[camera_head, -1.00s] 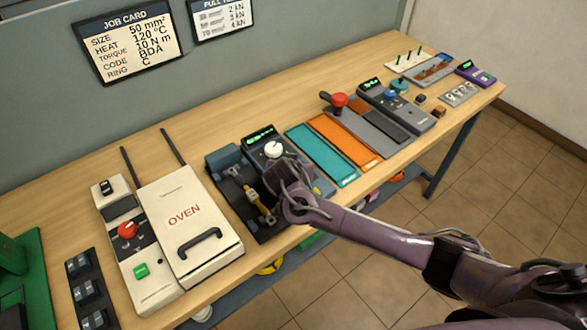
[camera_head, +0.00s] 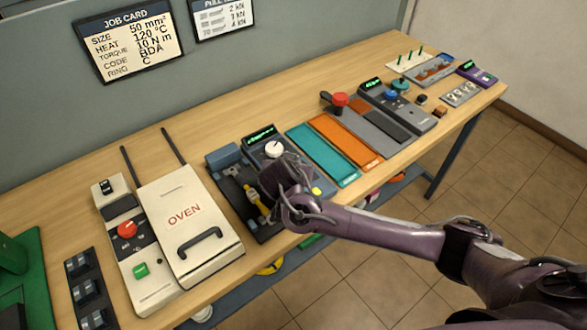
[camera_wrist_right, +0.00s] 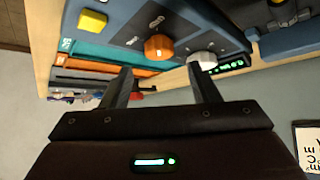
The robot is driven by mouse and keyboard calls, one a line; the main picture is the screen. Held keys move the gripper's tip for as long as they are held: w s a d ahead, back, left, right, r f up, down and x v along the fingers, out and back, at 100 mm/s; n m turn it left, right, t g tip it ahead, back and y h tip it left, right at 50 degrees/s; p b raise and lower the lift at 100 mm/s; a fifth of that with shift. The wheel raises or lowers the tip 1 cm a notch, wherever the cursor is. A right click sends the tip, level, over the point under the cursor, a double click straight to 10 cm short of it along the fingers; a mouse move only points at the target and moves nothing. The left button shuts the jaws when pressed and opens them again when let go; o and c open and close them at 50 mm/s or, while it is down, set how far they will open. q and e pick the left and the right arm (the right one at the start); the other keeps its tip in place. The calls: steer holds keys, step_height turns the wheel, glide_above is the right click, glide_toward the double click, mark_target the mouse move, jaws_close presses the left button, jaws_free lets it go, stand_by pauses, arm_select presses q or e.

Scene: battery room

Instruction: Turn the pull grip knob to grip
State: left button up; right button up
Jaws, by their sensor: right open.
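The pull tester panel is a dark blue-grey unit (camera_head: 297,168) on the bench, right of the oven. In the right wrist view it carries an orange knob (camera_wrist_right: 158,47), a white knob (camera_wrist_right: 201,60) and a yellow button (camera_wrist_right: 92,21). The white knob also shows in the head view (camera_head: 274,149), beside a lit green display. The orange knob is hidden there by my right gripper (camera_head: 283,168). In the wrist view my right gripper (camera_wrist_right: 160,82) is open and empty, its fingers apart below the orange knob, not around it. The labels are too blurred to read. My left gripper is out of view.
A cream oven (camera_head: 188,222) with a black handle stands to the left. Teal (camera_head: 322,154) and orange (camera_head: 345,141) strips lie to the right, then a device with a red knob (camera_head: 340,99). A yellow part (camera_head: 262,200) sits in the tester's clamp bed.

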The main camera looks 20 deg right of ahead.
steer(key=v, duration=0.2)
steer(key=shift+s+a+r, duration=0.1)
steer(key=shift+s+r, duration=0.1)
steer(key=shift+r, duration=0.05)
steer(key=shift+s, duration=0.1)
